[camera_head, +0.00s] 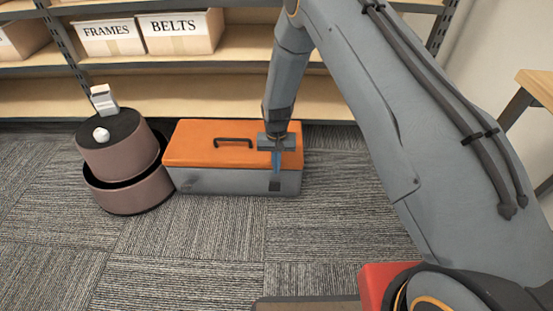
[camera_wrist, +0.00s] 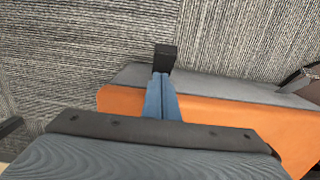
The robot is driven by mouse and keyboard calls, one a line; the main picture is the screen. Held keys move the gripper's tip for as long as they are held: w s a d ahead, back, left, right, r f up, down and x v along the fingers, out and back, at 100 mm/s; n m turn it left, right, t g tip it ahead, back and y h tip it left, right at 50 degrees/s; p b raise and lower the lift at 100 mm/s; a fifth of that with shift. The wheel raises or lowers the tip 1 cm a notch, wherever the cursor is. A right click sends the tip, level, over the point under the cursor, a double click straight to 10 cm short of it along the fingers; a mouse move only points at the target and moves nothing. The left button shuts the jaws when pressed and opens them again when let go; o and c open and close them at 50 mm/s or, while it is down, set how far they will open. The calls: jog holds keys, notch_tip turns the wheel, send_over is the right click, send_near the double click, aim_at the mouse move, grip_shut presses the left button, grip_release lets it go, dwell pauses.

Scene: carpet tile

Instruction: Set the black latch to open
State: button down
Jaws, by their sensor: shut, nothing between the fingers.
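A toolbox with an orange lid (camera_head: 190,142) and grey body (camera_head: 225,182) sits on the carpet, its lid down. The black latch (camera_head: 275,186) is on the right part of its front face. In the wrist view the black latch (camera_wrist: 166,53) juts out past the grey front edge. My gripper (camera_head: 276,174) points down over the front right edge of the lid. Its blue fingers (camera_wrist: 161,77) are shut and empty, with their tips at the latch. I cannot tell whether they touch it. A greyer latch (camera_head: 186,186) shows at the front left.
A black handle (camera_head: 233,141) lies on the lid. A round brown two-tier stand (camera_head: 125,165) with small white items is close on the left. Shelves with boxes (camera_head: 180,32) stand behind. Carpet in front (camera_head: 200,240) is clear.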

aim_at(276, 187)
jog(key=shift+s+f+b, duration=0.4)
jog(key=shift+s+f, duration=1)
jog(key=shift+s, duration=0.1)
jog(key=shift+s+a+f+p, duration=0.1)
jog(key=shift+s+f+p, duration=0.4)
jog(key=shift+s+p, duration=0.15)
jog(key=shift+w, duration=0.15)
